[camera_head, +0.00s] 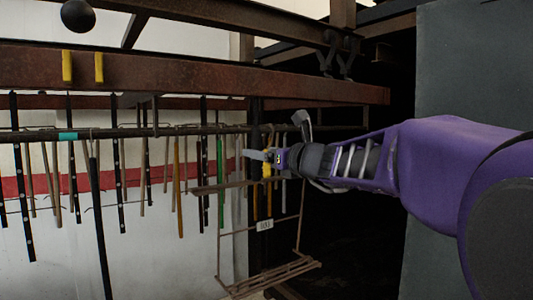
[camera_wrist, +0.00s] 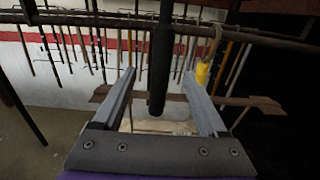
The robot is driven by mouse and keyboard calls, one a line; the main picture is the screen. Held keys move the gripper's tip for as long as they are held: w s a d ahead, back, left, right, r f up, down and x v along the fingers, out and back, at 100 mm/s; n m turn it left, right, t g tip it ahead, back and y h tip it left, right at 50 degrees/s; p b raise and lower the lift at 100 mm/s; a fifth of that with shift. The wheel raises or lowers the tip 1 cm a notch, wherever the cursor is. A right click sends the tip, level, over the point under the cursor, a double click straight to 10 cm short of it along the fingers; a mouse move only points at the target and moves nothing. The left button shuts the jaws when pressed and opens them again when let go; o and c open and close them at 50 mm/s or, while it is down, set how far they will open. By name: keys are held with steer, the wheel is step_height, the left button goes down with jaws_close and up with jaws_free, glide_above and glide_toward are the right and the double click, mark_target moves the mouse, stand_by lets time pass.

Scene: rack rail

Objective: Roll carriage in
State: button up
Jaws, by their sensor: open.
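The carriage looks like a rusty hanging frame (camera_head: 302,220) with a slatted bottom and a small white number plate (camera_head: 265,225); it hangs below the rail at centre right in the head view. In the wrist view its brown crossbar (camera_wrist: 252,103) runs behind my fingers. My gripper (camera_head: 278,138) is at rail height by the upper part of the frame. In the wrist view my gripper (camera_wrist: 160,76) is open, with a black upright bar (camera_wrist: 160,55) showing between its fingers. I cannot tell whether either finger touches it. A yellow piece (camera_wrist: 202,73) shows beside the right finger.
A dark round rail (camera_head: 190,131) crosses the view, with a teal band (camera_head: 68,136) at left. Several hanging bars and rods crowd below it. A rusty beam (camera_head: 200,78) with two yellow blocks (camera_head: 67,66) runs above. A grey panel (camera_head: 470,70) stands at right.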

steer(key=shift+x, duration=1.7)
jaws_close()
stand_by(0.6)
